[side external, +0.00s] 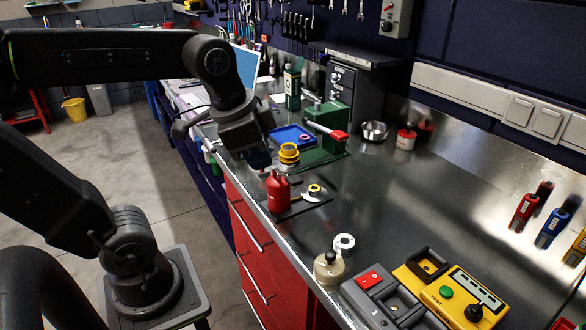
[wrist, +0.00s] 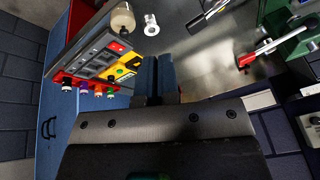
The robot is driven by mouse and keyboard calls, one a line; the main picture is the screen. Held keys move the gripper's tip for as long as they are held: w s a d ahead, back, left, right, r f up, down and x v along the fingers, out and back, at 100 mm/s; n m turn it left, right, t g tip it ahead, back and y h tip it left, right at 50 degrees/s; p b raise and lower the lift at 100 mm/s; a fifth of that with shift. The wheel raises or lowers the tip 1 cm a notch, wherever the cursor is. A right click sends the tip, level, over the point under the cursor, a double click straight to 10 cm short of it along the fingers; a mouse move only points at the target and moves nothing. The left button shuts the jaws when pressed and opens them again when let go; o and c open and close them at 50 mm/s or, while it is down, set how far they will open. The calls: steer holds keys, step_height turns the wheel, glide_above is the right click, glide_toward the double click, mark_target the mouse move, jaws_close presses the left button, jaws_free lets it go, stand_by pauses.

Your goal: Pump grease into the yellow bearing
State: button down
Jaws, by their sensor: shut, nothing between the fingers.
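A yellow ring with a dark centre (side external: 314,189), which looks like the yellow bearing, lies on a pale plate on the bench. A red canister with a small top knob (side external: 278,190) stands upright just left of it. A second yellow ringed piece (side external: 289,153) stands behind them, near the blue tray. My gripper (side external: 259,163) points down above the bench's front edge, up and left of the red canister and apart from it. It is shut and empty; in the wrist view its fingers (wrist: 158,78) are close together. The bearing and red canister are not clear in the wrist view.
A green vise with a red-tipped handle (side external: 327,131) and blue tray (side external: 293,137) are behind. A cream canister (side external: 328,268), white ring (side external: 344,243) and yellow test box (side external: 455,295) are at the front. The bench middle (side external: 400,205) is clear.

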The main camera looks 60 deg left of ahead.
mark_target(294, 179)
steer(key=w+a+r+m+g+h, duration=0.1)
steer(key=w+a+r+m+g, duration=0.3)
steer(key=w+m, duration=0.5)
steer(key=shift+a+r+m, duration=0.75)
steer(key=shift+r+m, duration=0.2)
steer(key=shift+m, duration=1.15)
steer(key=shift+f, duration=0.1)
steer(key=f, duration=0.4)
steer(key=d+f, duration=0.1)
steer(key=f, duration=0.8)
steer(key=shift+d+f, duration=0.25)
steer(key=shift+f, duration=0.15)
